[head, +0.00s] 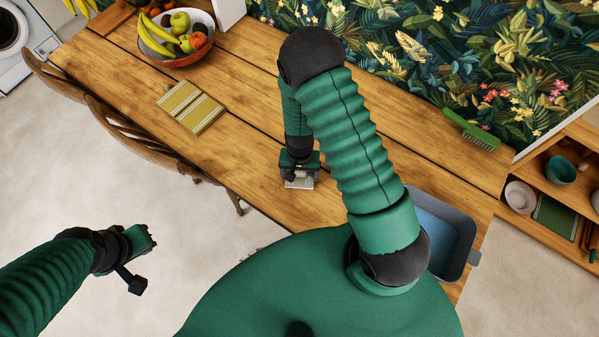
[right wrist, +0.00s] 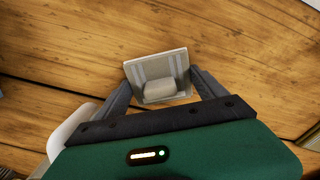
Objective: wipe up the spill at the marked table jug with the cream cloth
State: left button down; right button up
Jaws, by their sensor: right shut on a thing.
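My right gripper (head: 299,182) is low over the wooden table (head: 240,70), shut on a pale cloth that I take as the cream cloth (head: 300,184). In the right wrist view the cream cloth (right wrist: 158,75) is a folded, grey-cream square with lighter stripes, held between both fingers. I cannot tell whether it touches the wood. I cannot make out a jug, its mark or a spill; my right arm hides part of the table. A pale rounded thing (right wrist: 72,128) at the left of the wrist view is unclear. My left gripper (head: 142,240) is away from the table, above the floor.
An olive striped cloth (head: 190,107) lies left of the right gripper. A fruit bowl (head: 178,58) stands at the back left, a green brush (head: 471,130) at the right. A grey-blue tub (head: 462,234) sits at the right end. Chairs (head: 150,148) line the left edge.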

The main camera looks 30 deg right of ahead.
jog(key=shift+f, duration=0.2)
jog(key=shift+a, duration=0.1)
jog(key=w+a, duration=0.2)
jog(key=a, duration=0.1)
jog(key=shift+w+a+f, duration=0.1)
jog(key=shift+w+a, duration=0.1)
jog(key=shift+a, duration=0.05)
jog(key=s+d, duration=0.2)
jog(key=shift+d, duration=0.3)
jog(key=shift+s+d, duration=0.5)
jog(key=shift+d, duration=0.2)
jog(key=shift+s+d, duration=0.6)
jog(key=shift+d, duration=0.25)
jog(key=shift+s+d, duration=0.55)
jog(key=shift+d, duration=0.3)
jog(key=o, duration=1.1)
jog(key=shift+a, duration=0.1)
